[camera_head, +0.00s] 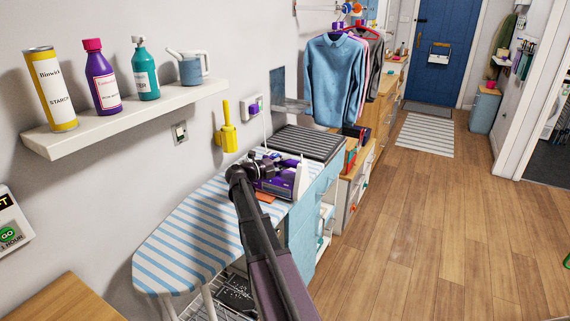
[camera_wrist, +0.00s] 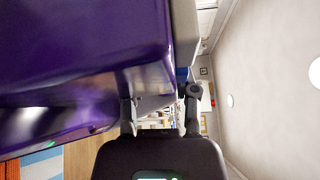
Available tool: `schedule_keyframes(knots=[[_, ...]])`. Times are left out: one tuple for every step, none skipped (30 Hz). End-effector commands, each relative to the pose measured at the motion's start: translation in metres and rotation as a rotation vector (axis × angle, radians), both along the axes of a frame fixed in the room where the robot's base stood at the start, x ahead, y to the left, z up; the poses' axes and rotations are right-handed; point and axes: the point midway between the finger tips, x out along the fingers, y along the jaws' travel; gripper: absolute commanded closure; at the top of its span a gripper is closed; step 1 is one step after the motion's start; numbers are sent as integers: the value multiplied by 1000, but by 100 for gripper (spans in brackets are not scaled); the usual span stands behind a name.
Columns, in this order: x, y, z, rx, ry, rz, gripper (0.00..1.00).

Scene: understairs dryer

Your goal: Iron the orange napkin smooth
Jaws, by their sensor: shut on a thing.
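The ironing board (camera_head: 185,240) has a blue and white striped cover. The orange napkin (camera_head: 265,197) lies at its far right end, mostly hidden behind my arm and the iron. A corner of the napkin also shows at the lower left of the wrist view (camera_wrist: 12,170). The purple iron (camera_head: 275,187) is at the far end of the board. It fills the left of the wrist view (camera_wrist: 75,60). My gripper (camera_head: 258,172) is shut on the iron, though its fingertips are partly hidden. Whether the iron touches the napkin cannot be told.
A wall shelf (camera_head: 150,110) with bottles and a jug hangs above the board. A ribbed dark rack (camera_head: 305,142) tops the blue cabinet (camera_head: 302,235) beyond the iron. Shirts (camera_head: 335,80) hang behind it. The wooden floor (camera_head: 430,240) on the right is clear.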

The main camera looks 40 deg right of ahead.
Motion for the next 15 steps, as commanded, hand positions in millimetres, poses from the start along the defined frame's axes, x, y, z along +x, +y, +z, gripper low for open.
schedule_keyframes(knots=[[0, 0, -1, -3, -1, 0, 100], [0, 0, -1, -3, -1, 0, 100], [0, 0, -1, -3, -1, 0, 100], [0, 0, -1, -3, -1, 0, 100], [0, 0, -1, -3, -1, 0, 100], [1, 0, -1, -3, -1, 0, 100], [1, 0, -1, -3, -1, 1, 100], [2, 1, -1, -3, -1, 1, 100], [3, 1, -1, -3, -1, 1, 100], [5, 2, 0, -3, -1, 1, 100], [6, 2, 0, -3, -1, 1, 100], [8, 3, 0, -3, -1, 1, 100], [10, 4, 0, -3, -1, 1, 100], [12, 5, 0, -3, -1, 1, 100], [14, 6, 0, -3, -1, 1, 100]])
